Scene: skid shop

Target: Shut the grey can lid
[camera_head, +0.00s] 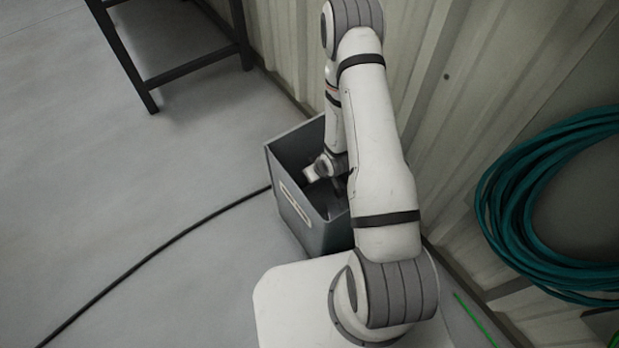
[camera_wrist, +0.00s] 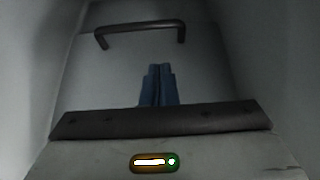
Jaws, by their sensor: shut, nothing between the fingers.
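The grey can (camera_head: 328,236) is a box-shaped bin on the floor, open at the top in the head view, with a pale label on its front. My arm reaches down into its opening, and my gripper is largely hidden there behind the arm. In the wrist view my gripper (camera_wrist: 159,68) is shut and empty, its bluish fingers pointing at a flat grey panel. This panel, which looks like the lid (camera_wrist: 215,75), carries a dark bar handle (camera_wrist: 140,27) beyond the fingertips. I cannot tell whether the fingers touch the panel. The lid's angle is unclear in the head view.
Grey walls flank the gripper closely on both sides in the wrist view. A corrugated wall (camera_head: 450,130) stands right behind the can. A black cable (camera_head: 150,252) crosses the floor to the can. A dark metal stand (camera_head: 190,68) is at upper left. Teal hose (camera_head: 490,200) hangs at right. The left floor is mostly free.

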